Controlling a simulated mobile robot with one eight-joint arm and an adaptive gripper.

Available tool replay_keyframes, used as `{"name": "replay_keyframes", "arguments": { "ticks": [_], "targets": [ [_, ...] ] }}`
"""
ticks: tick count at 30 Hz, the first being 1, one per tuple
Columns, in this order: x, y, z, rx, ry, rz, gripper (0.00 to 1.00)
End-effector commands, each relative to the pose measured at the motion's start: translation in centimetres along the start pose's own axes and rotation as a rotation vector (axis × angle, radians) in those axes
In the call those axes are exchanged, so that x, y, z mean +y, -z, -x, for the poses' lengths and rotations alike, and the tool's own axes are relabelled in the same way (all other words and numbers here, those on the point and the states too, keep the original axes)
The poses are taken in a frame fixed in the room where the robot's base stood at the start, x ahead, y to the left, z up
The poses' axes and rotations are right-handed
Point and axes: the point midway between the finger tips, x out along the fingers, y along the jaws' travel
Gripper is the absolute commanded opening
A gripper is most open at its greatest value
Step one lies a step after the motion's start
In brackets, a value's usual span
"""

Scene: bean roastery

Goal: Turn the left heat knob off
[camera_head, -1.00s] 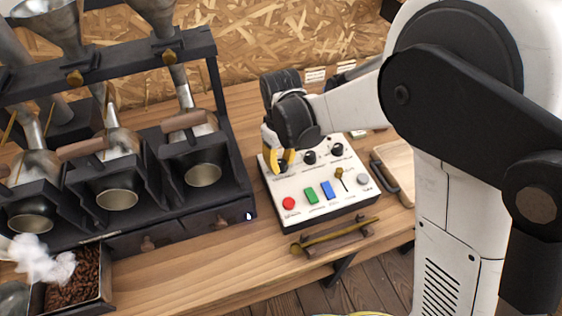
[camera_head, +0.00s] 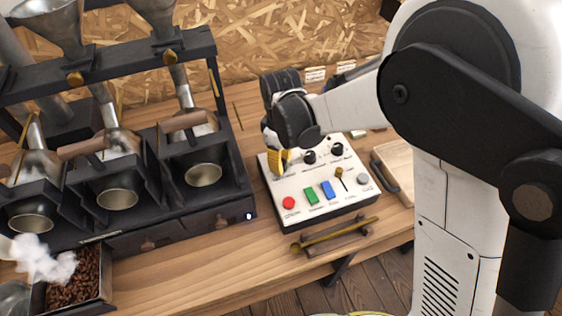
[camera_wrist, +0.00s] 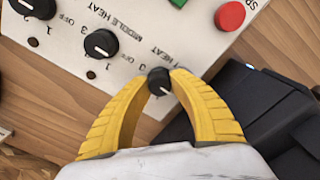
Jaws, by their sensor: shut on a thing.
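The left heat knob (camera_wrist: 158,80) is a small black knob on the white control panel (camera_wrist: 70,65), beside a partly covered label ending in "HEAT". My gripper (camera_head: 280,161) reaches down over the panel's left knob in the head view and hides that knob there. In the wrist view my gripper's yellow fingers (camera_wrist: 159,77) are shut on the left heat knob, one on each side. A white mark shows on the knob, but I cannot tell its setting.
The middle heat knob (camera_wrist: 101,43) is close by. The panel also has a red button (camera_head: 289,203), a green button (camera_head: 311,195), a blue button (camera_head: 327,190) and a brass-topped lever (camera_head: 340,177). The dark roaster stand (camera_head: 232,180) is just left of the panel.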

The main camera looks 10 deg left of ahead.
Motion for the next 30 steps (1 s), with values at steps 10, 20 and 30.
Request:
{"name": "replay_keyframes", "arguments": {
  "ticks": [10, 20, 30],
  "targets": [
    [0.0, 0.0, 0.0, -0.001, 0.001, 0.0, 0.53],
    [0.0, 0.0, 0.4, 0.0, 0.0, -0.001, 0.53],
    [-0.1, 0.0, 7.0, 0.0, 0.0, -0.001, 0.53]
  ]
}}
